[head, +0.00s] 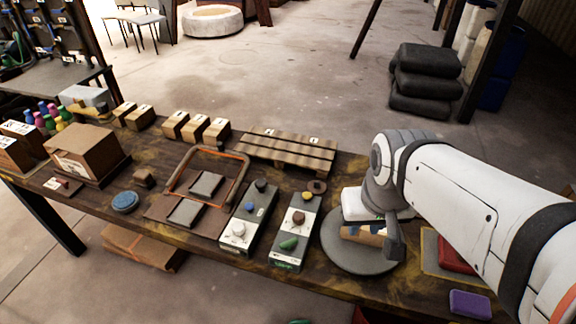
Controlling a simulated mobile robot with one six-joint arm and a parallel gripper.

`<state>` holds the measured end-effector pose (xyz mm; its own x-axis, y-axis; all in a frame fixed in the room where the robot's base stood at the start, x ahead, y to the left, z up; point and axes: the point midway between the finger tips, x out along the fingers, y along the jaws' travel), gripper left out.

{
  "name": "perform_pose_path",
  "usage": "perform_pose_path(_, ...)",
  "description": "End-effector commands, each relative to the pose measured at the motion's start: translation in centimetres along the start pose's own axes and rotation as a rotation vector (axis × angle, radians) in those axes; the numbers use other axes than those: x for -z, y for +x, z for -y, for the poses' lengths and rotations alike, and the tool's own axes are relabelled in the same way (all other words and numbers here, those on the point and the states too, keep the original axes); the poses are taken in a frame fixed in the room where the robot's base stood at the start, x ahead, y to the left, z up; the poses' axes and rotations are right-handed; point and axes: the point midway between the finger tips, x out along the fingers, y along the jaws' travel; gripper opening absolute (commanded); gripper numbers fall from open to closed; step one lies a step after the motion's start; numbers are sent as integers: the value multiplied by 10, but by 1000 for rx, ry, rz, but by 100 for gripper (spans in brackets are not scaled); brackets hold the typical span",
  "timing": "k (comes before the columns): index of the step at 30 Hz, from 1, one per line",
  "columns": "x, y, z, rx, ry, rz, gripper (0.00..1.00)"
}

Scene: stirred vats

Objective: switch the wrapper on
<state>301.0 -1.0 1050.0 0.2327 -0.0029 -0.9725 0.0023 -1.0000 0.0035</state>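Two grey and white control boxes stand side by side near the table's front edge. The left box (262,216) carries a dark knob, a blue button and a white knob. The right box (309,217) carries a brown knob and a green oblong control, with a green label on its front too small to read. Which part is the wrapper is not clear. My gripper (388,250) hangs over the turntable, right of both boxes; its fingers are mostly hidden.
A wooden pallet (287,150) and a frame with an orange edge (240,168) lie behind and left. A red item (456,252) and a purple block (470,304) are at right. Boxes crowd the left.

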Motion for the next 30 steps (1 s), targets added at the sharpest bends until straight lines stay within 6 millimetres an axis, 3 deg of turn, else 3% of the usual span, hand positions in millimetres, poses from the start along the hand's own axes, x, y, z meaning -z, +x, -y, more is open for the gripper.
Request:
perform_pose_path(7, 10, 4, 5, 17, 58, 35, 26)
perform_pose_path(13, 45, 27, 32, 58, 281, 169, 26)
perform_pose_path(21, 90, 88, 67, 53, 678, 399, 26)
perform_pose_path(30, 109, 165, 102, -39, 1048, 610, 26)
